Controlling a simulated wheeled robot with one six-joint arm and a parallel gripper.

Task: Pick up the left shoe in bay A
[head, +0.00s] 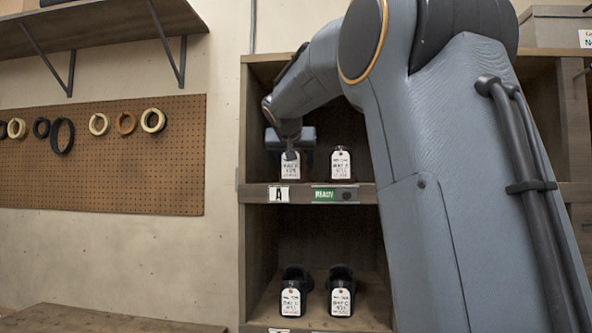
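Bay A is the upper opening of a wooden shelf, with its label "A" (278,194) on the front edge. The left shoe, with its white tag (290,169), stands in this bay and is mostly hidden behind its tag and my gripper. The right shoe, with a similar white tag (341,165), stands beside it with a gap between. My gripper (291,152) reaches into the bay from above, at the top of the left shoe. It overlaps the upper part of that tag. Its fingers are too small and covered to tell whether they grip the shoe.
A green "READY" sign (335,195) is on the shelf edge. The bay below holds two dark tagged shoes (341,274). The bay's left wall (255,130) is close to my gripper. A pegboard (100,170) with rings hangs left, below a wall shelf (110,25).

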